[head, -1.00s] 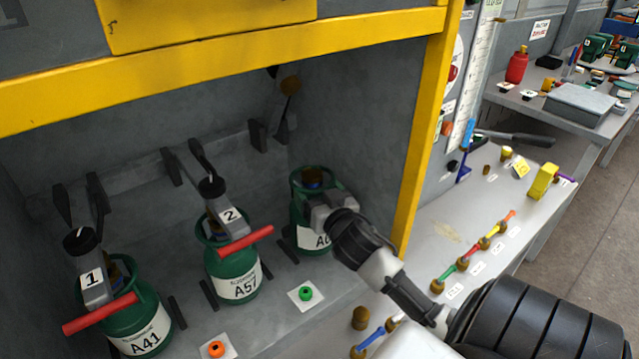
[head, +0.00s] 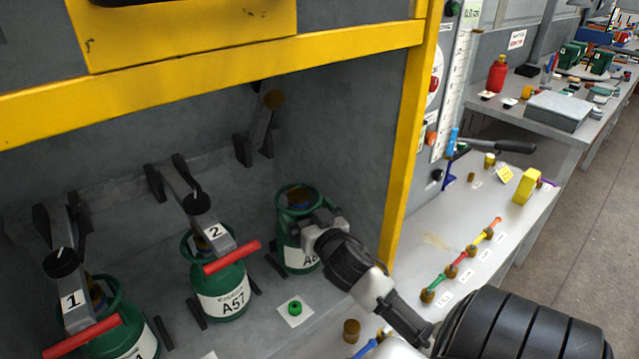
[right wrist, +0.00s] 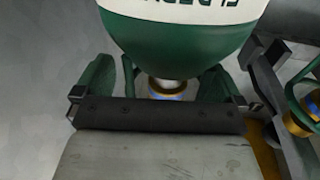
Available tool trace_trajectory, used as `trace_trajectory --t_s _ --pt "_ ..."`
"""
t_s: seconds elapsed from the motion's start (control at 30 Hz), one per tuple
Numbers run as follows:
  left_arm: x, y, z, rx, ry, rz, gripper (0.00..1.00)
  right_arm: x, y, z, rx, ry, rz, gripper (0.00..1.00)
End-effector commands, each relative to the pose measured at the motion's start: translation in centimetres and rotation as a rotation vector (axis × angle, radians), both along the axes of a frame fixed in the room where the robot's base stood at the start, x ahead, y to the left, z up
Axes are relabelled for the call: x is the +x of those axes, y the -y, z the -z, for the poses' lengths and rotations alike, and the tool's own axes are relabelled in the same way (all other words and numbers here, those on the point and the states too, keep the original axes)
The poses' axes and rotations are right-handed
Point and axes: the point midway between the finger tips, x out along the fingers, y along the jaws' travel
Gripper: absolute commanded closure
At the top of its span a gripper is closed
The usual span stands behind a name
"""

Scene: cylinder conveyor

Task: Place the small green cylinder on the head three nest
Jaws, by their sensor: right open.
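The small green cylinder (head: 297,245), with a white label partly reading "A6", stands upright at the third place from the left, under the raised third head (head: 265,115). The nest beneath it is mostly hidden. My right gripper (head: 318,228) is open at the cylinder's upper right front side. In the right wrist view, the green body (right wrist: 185,50) and a brass and blue valve (right wrist: 167,88) lie between the spread jaws (right wrist: 160,97). I cannot tell whether the jaws touch it. My left gripper is not in view.
Cylinder A57 (head: 220,291) under head 2 and another green cylinder (head: 135,345) under head 1 stand to the left. A yellow post (head: 408,150) rises right of my gripper. A green button (head: 294,307) lies in front. The right bench (head: 440,235) carries several fittings.

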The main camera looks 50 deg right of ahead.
Motion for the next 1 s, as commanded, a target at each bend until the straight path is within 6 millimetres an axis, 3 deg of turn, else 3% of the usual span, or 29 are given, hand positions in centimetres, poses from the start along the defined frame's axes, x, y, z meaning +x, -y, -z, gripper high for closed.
trace_trajectory --t_s 0.3,0.5,1.0 --pt "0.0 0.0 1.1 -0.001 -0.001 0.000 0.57 -6.4 -2.1 0.2 0.003 0.003 -0.003 0.00" --pt "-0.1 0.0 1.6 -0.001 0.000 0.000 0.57 -9.3 -3.0 0.2 0.001 0.003 -0.001 0.00" --pt "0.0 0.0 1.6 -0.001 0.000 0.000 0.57 -10.2 -3.2 0.1 -0.001 0.002 -0.001 0.00"
